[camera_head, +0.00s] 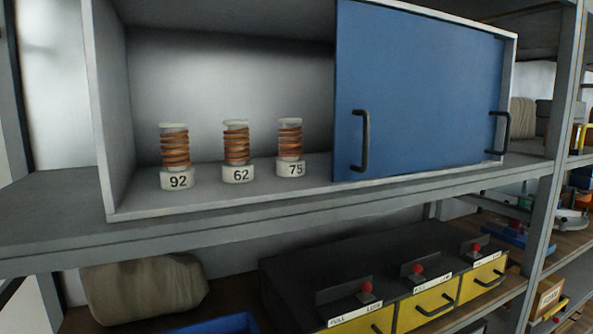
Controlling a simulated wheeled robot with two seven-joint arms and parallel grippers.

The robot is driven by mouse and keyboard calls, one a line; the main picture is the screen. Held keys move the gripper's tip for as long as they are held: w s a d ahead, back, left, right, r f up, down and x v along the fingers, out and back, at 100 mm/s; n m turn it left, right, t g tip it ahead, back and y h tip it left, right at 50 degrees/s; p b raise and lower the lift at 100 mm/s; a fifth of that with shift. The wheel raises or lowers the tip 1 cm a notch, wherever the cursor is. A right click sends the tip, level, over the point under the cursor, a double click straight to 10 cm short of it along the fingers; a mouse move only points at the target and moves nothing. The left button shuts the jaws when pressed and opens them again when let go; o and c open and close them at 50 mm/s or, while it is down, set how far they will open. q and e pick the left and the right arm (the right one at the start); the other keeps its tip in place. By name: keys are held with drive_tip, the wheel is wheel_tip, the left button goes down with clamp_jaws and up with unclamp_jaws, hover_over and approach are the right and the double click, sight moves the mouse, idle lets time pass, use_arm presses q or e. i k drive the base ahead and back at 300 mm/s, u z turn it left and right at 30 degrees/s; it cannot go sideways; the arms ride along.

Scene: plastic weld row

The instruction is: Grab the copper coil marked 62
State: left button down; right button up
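The copper coil marked 62 (236,150) stands upright in the open left part of a grey cabinet. It has a white base with a black number 62 and a pale top. The coil marked 92 (175,153) stands to its left and the coil marked 75 (290,145) to its right. Small gaps separate the three coils. Neither of my grippers shows in the head view.
A blue sliding door (420,95) with black handles covers the cabinet's right part. The cabinet rests on a grey shelf (60,225). Below are yellow drawers (427,303) with red knobs, a beige sack (145,288) and a blue bin (225,325).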

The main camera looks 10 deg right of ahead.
sight(238, 169)
drive_tip(key=z, duration=2.7)
drive_tip(key=k, duration=1.7)
drive_tip(key=u, duration=2.45)
